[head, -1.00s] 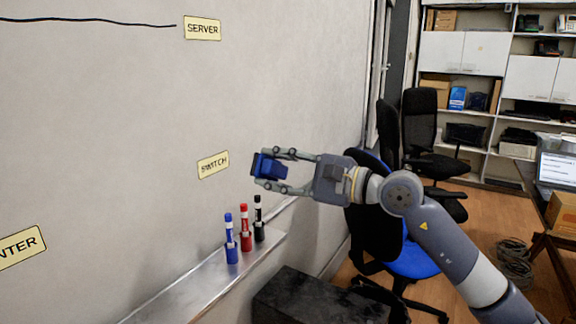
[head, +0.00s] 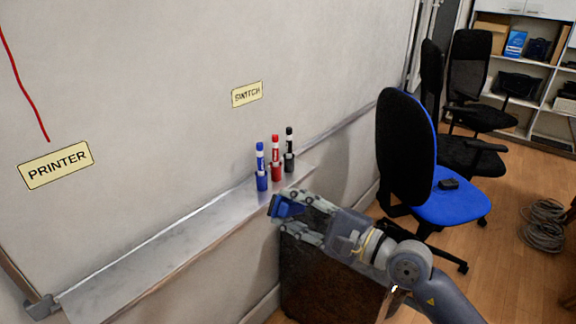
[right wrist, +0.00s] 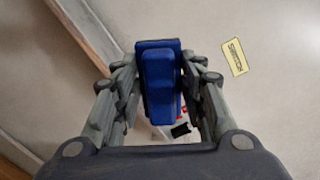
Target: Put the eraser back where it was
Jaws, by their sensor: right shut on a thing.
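The blue eraser (head: 287,207) is in the jaws of my right gripper (head: 299,214), just in front of the tray's edge near the markers. The right wrist view shows the blue eraser (right wrist: 159,80) between both fingers of the right gripper (right wrist: 160,95). The metal tray (head: 165,250) runs along the bottom of the whiteboard (head: 150,120); its left and middle stretch is bare. My left gripper is not in view.
A blue marker (head: 261,165), a red marker (head: 275,157) and a black marker (head: 289,148) stand upright in holders at the tray's right end. A dark box (head: 320,275) stands below. A blue-seated chair (head: 450,205) is at the right.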

